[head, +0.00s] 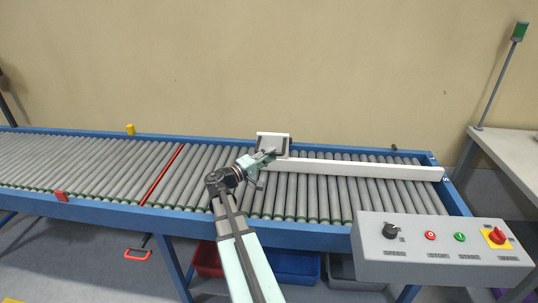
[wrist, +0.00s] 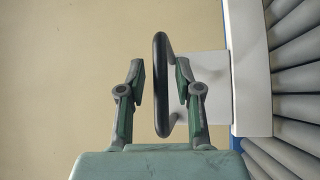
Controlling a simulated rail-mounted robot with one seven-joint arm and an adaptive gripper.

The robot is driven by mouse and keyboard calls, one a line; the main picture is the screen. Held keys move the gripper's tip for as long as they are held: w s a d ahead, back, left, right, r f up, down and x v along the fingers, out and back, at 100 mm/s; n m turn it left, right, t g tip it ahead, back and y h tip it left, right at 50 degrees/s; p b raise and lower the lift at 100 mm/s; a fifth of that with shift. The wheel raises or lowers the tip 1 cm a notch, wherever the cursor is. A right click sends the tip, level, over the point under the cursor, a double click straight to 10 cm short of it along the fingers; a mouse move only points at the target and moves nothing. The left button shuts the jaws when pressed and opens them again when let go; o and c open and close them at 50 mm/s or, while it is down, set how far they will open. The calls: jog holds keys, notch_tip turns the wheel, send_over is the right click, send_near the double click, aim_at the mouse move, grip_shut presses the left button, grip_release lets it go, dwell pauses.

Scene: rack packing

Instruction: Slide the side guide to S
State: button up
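The side guide (head: 365,168) is a long white bar lying across the rollers on the right part of the conveyor. A pale plate with a dark frame (head: 272,141) stands at its left end. My gripper (head: 266,160) is at this end. In the wrist view a black handle (wrist: 160,85) on a white plate (wrist: 205,75) stands between the two fingers of my gripper (wrist: 159,75). The fingers are apart, with a visible gap on the left side of the handle and a narrower one on the right.
The roller conveyor (head: 330,228) has a blue frame and a red cross bar (head: 163,175) on the left. A grey control box (head: 440,248) with a knob and buttons sits at the front right. A white table (head: 510,150) stands at the far right. The rollers around the guide are clear.

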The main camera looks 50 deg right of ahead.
jog(key=shift+w+d, duration=0.1)
jog(key=v, duration=1.2)
dwell(0.4)
